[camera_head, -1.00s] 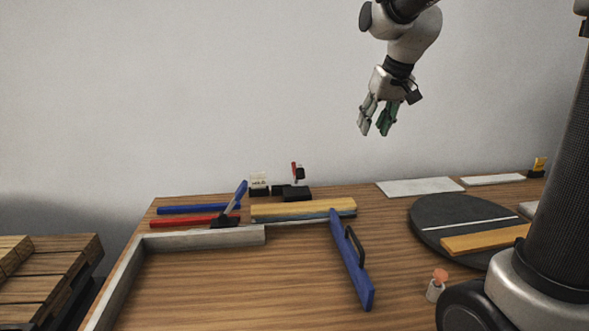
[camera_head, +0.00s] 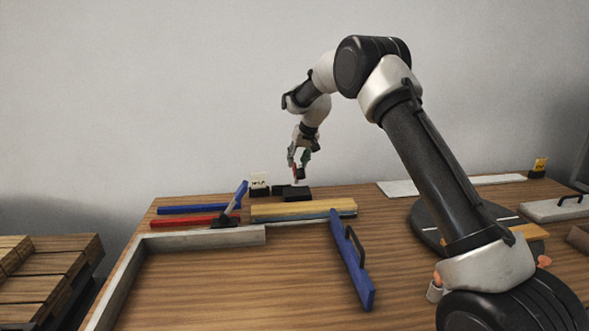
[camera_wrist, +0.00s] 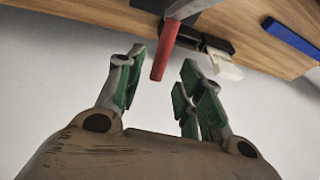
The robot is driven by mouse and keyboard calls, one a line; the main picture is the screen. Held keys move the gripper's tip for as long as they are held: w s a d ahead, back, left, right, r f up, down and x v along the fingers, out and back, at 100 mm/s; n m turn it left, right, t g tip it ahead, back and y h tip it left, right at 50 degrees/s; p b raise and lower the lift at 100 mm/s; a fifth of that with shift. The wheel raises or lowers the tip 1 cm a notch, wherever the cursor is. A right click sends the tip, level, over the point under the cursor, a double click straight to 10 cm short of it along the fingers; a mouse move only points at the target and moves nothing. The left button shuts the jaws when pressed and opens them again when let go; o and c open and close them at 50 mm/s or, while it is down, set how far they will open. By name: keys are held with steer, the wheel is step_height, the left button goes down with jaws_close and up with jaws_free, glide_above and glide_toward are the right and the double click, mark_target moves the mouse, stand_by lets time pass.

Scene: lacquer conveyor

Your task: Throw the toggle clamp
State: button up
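A clamp with a red handle (camera_head: 295,172) stands on a black base (camera_head: 297,194) at the back of the table. In the wrist view the red handle (camera_wrist: 166,52) sticks out between the fingers, with gaps on both sides. My gripper (camera_head: 299,158) is at this handle from above, its green-padded fingers (camera_wrist: 160,72) spread open. Nothing is held. A second lever, with a blue handle (camera_head: 241,190), stands tilted on a dark base (camera_head: 224,221) further front and left. The pictures do not show which one is the task's toggle clamp.
A small card stand (camera_head: 258,182) is close left of the red-handled clamp. In front lie a yellow bar (camera_head: 303,209), a blue bar (camera_head: 198,209) and a red bar (camera_head: 188,221). A grey corner frame (camera_head: 205,237) and blue fence (camera_head: 350,262) border clear table.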

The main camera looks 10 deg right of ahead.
mark_target(295, 166)
steer(key=x, duration=0.5)
jaws_close()
